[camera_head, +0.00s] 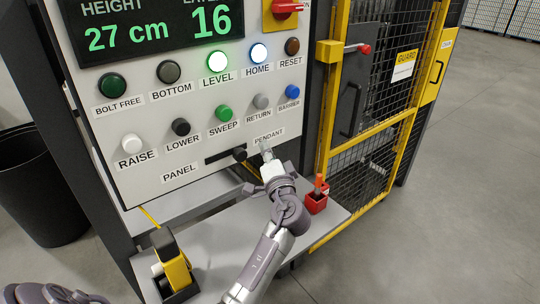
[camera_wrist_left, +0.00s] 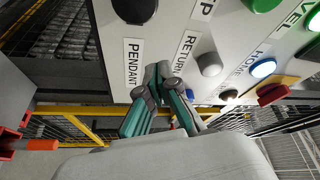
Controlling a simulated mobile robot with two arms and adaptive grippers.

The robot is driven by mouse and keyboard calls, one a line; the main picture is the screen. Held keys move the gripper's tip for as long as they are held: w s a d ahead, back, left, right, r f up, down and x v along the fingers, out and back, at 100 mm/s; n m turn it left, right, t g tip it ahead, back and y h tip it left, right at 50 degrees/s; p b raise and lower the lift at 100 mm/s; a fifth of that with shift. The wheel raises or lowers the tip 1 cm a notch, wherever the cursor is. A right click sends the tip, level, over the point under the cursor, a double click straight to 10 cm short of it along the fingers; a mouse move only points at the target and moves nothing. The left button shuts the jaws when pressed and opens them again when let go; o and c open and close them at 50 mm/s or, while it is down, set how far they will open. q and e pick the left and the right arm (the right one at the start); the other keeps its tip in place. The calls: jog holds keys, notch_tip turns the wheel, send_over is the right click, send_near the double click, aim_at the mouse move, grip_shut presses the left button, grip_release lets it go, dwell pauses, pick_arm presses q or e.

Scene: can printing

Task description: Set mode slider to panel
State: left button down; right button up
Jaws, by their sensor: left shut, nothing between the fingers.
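The mode slider has a black knob (camera_head: 239,154) at the right, PENDANT end of its dark slot (camera_head: 218,157). The PANEL label (camera_head: 179,173) is at the left end and the PENDANT label (camera_head: 268,135) at the upper right. My left gripper (camera_head: 266,152) is shut and empty, just right of the knob and below the PENDANT label. In the left wrist view its fingertips (camera_wrist_left: 164,74) are close to the panel face, beside the PENDANT label; contact cannot be told. A black knob (camera_wrist_left: 134,8) shows there at the top edge. My right gripper is not in view.
Buttons surround the slider, with RETURN (camera_head: 261,101) and SWEEP (camera_head: 223,113) just above. A red holder (camera_head: 316,202) and a yellow-black device (camera_head: 173,262) sit on the shelf below. A yellow-framed mesh guard (camera_head: 372,115) stands to the right. Open floor lies at far right.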

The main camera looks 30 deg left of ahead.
aim_at(238, 153)
pick_arm(q)
jog(key=a, duration=0.1)
jog(key=s+a+f+p, duration=0.1)
jog(key=a+p, duration=0.1)
jog(key=shift+s+a+f, duration=0.2)
jog(key=shift+s, duration=0.05)
jog(key=s, duration=0.1)
jog(key=s+a, duration=0.1)
jog(key=s, duration=0.1)
jog(key=s+a, duration=0.1)
jog(key=s, duration=0.1)
jog(key=shift+b, duration=0.35)
